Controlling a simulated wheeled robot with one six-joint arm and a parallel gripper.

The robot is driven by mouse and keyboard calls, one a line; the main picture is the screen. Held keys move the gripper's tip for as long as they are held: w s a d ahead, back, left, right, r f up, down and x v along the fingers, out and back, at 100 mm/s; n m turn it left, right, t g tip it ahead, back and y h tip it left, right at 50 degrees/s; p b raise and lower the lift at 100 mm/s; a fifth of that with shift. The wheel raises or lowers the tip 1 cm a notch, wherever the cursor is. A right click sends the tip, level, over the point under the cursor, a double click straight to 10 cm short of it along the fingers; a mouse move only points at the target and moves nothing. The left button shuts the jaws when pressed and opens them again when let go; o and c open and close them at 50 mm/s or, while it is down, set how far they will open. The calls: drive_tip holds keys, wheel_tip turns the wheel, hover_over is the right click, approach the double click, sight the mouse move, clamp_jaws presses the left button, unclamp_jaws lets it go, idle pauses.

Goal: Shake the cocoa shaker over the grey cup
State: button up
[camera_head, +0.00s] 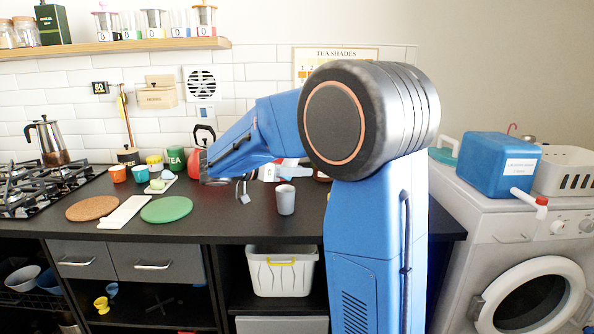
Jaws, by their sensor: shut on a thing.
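The grey cup (286,200) stands upright on the dark worktop, left of my arm's upright blue link. A small white shaker (268,173) with a letter on its side is just above and left of the cup, apart from it; I take it for the cocoa shaker. My gripper (256,177) is shut on it, coming in from the left below my blue forearm. The fingers are small and partly hidden, and the shaker's exact tilt is hard to tell.
A green round mat (166,209), a white board (123,212) and a cork mat (92,208) lie to the left. The gas hob (40,190) is at far left.

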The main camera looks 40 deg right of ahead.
sight(298, 160)
idle(0.4)
drive_tip(key=shift+r, duration=1.75)
drive_tip(key=shift+f, duration=1.75)
drive_tip(key=shift+r, duration=0.15)
drive_tip(key=shift+f, duration=0.2)
idle(0.3)
